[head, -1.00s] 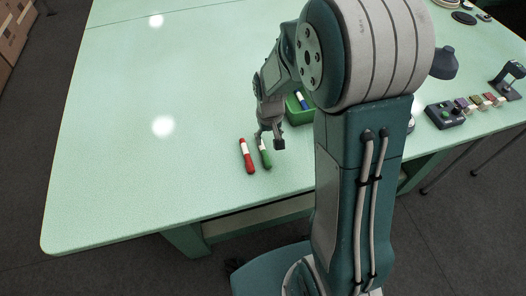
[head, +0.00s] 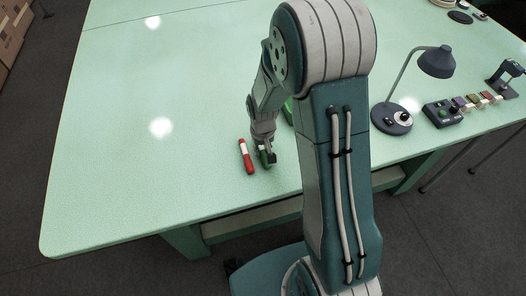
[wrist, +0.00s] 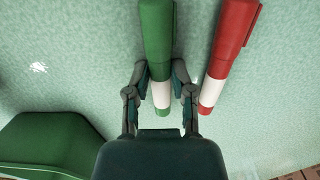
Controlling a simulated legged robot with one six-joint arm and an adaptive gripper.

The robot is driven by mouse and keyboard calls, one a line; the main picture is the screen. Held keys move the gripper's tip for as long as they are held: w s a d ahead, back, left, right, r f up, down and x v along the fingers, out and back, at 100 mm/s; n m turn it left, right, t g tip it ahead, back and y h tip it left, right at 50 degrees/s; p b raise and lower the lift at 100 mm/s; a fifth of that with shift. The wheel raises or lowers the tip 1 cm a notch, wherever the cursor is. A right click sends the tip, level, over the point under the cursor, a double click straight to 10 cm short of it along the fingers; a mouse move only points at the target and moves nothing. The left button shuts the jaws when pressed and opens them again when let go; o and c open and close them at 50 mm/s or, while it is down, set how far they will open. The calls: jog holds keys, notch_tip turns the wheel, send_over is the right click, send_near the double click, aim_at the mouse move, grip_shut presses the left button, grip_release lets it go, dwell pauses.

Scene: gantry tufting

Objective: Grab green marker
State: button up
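The green marker (wrist: 157,35) has a white band and lies just below my gripper in the wrist view. In the head view its green end (head: 266,161) shows under the fingers, and the rest is hidden. My gripper (wrist: 160,78) has one finger on each side of the marker near its white band. The pads sit against its sides with no clear gap. In the head view my gripper (head: 266,154) is low, at the table surface.
A green container (wrist: 45,148) stands near. A lamp (head: 393,118) and a control box (head: 443,113) are at the right. The table's left is clear.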

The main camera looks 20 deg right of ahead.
aim_at(263, 152)
jog(key=shift+a, duration=0.35)
grip_shut()
jog(key=shift+d, duration=0.15)
jog(key=shift+d+r, duration=0.1)
jog(key=shift+d, duration=0.15)
jog(key=r, duration=0.4)
jog(key=shift+s+a, duration=0.1)
jog(key=shift+s, duration=0.15)
jog(key=s+d+r, duration=0.6)
jog(key=s+r, duration=0.3)
jog(key=s, duration=0.3)
